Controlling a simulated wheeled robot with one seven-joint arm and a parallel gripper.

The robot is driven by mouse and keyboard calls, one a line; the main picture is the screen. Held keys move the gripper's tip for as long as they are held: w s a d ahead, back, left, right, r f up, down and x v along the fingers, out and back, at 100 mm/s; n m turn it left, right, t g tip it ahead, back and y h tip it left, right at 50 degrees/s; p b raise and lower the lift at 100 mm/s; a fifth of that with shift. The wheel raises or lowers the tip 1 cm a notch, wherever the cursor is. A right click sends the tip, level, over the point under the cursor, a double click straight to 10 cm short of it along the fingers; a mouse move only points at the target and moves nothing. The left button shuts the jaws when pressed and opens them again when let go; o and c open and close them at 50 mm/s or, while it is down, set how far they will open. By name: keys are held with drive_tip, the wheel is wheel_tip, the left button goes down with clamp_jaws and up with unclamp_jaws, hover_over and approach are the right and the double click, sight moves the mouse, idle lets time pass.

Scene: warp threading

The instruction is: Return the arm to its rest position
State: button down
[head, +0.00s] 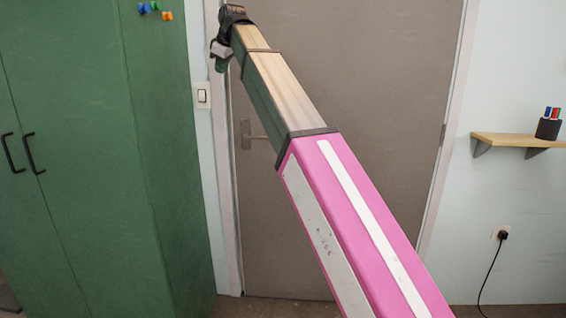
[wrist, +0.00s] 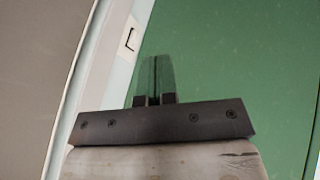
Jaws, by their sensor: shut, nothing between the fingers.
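A green cabinet (head: 80,200) with black handles stands at the left, with coloured pins on its side. A grey-brown door (head: 350,90) is behind my arm. A light switch (head: 203,95) is near the gripper. A wooden shelf (head: 515,139) with a dark pen cup (head: 548,129) is at the right.

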drive_tip(key=d+f+m+g+h, duration=0.15)
drive_tip(key=d+f, duration=0.45)
drive_tip(key=f, duration=0.7)
drive_tip(key=w+d+f+m, duration=0.1)
drive_tip(key=d+f+m, duration=0.2)
drive_tip(key=d+f, duration=0.75)
drive_tip(key=d+f+m+g+h, duration=0.1)
drive_tip(key=d+f+m, duration=0.2)
drive_tip(key=f, duration=1.4)
drive_tip(key=s+d+f+m+g, duration=0.1)
drive_tip(key=s+d+f+m, duration=0.1)
drive_tip(key=s+d+f, duration=0.5)
drive_tip(key=s+d+f+m+g+h, duration=0.1)
drive_tip(key=s+d+f+m, duration=0.2)
drive_tip(key=f, duration=1.1)
drive_tip(key=s+d+f+m+g+h, duration=0.1)
drive_tip(key=s+d+f+m, duration=0.1)
drive_tip(key=s+d+f, duration=0.8)
drive_tip(key=shift+s+d+f, duration=0.2)
drive_tip(key=shift+s+d, duration=0.15)
drive_tip(key=shift+s, duration=0.8)
drive_tip(key=shift+m, duration=0.25)
